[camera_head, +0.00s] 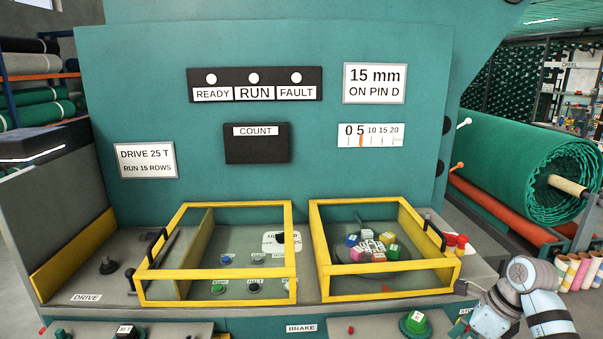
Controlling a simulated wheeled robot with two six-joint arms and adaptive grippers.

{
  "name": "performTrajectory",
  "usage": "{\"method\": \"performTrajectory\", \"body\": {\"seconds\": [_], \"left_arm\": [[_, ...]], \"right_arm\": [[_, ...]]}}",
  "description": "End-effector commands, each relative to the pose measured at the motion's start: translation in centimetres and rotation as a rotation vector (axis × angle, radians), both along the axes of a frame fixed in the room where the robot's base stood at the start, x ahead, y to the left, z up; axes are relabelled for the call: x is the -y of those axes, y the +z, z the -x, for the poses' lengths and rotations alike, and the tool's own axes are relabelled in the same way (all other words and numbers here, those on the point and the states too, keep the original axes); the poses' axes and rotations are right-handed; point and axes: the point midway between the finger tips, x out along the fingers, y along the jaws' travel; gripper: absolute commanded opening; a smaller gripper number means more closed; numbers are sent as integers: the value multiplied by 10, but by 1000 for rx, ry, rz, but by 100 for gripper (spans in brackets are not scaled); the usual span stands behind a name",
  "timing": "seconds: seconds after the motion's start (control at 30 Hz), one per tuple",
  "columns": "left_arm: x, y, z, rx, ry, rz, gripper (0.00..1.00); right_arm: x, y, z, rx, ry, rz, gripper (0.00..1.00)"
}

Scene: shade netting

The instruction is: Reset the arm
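Part of my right arm shows at the lower right corner, bent, in front of the machine's right end; its gripper is out of view. My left arm and gripper are not in view. The teal machine (150,80) fills the middle. On its desk a left yellow-framed guard (215,273) covers several small knobs and labels. A right yellow-framed guard (385,266) covers a ring of coloured lettered buttons (372,246). Both guards look closed, with black handles.
Status panel (255,85) reads READY, RUN, FAULT, all lamps white. A scale (370,135) has an orange mark near 5. A green button (415,322) and BRAKE label (301,328) sit at the front edge.

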Motion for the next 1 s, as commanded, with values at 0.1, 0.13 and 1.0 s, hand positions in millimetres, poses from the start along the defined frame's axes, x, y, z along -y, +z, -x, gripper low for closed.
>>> {"method": "performTrajectory", "body": {"seconds": [0.1, 0.13, 1.0], "left_arm": [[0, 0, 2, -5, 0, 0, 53], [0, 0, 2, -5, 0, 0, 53], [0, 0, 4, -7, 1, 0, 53]], "right_arm": [[-21, -13, -5, 12, -7, -87, 52], [-26, -17, -6, 15, -12, -111, 52], [-64, -423, 255, 352, 2656, 1137, 52]]}}
